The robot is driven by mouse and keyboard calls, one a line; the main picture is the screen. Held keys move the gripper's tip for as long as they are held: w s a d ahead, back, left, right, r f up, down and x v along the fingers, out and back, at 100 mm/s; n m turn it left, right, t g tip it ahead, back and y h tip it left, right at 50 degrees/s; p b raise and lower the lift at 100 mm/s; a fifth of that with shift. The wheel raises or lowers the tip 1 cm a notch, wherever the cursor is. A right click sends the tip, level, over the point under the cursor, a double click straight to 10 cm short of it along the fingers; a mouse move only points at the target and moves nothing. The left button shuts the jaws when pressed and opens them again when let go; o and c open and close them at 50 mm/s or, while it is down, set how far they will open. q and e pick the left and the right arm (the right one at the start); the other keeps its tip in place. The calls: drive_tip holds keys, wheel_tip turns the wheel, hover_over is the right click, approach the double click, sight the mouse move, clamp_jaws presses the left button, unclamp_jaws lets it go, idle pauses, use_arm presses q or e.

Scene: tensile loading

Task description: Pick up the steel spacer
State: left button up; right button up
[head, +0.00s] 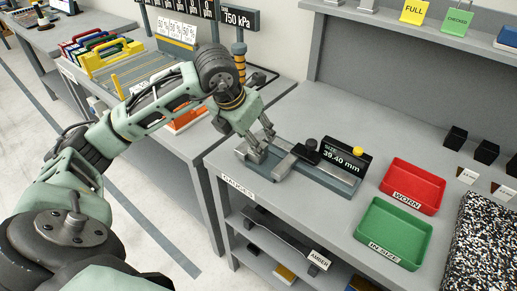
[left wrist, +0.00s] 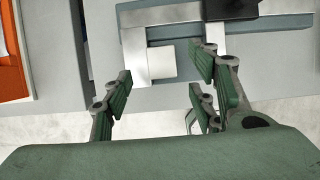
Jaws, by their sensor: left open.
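The steel spacer (left wrist: 161,59) is a pale, bright block-like piece in the left wrist view. It lies at the gauge, between the fixed silver jaw (left wrist: 134,52) and the sliding jaw (left wrist: 211,36). It seems to touch the fixed jaw. My left gripper (left wrist: 160,82) is open, its two fingers on either side of the spacer's near end, with nothing gripped. In the head view my left gripper (head: 261,147) is over the left end of the gauge (head: 330,181) and hides the spacer. My right gripper is not in view.
The gauge's display (head: 342,158) reads 39.40 mm. A red WORN tray (head: 414,179) and a green IN SIZE tray (head: 393,229) stand right of the gauge. Small black blocks (head: 487,151) and a speckled panel (head: 484,246) are at the far right. Bare bench lies behind the gauge.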

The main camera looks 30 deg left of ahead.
use_arm(q)
drive_tip(key=x, duration=0.3)
drive_tip(key=shift+w+d+p, duration=0.1)
drive_tip(key=shift+d+p, duration=0.05)
drive_tip(key=shift+p, duration=0.25)
drive_tip(key=shift+w+f, duration=0.2)
drive_tip(key=shift+f, duration=0.35)
drive_tip(key=c, duration=0.9)
clamp_jaws()
drive_tip(key=shift+w+r, duration=0.1)
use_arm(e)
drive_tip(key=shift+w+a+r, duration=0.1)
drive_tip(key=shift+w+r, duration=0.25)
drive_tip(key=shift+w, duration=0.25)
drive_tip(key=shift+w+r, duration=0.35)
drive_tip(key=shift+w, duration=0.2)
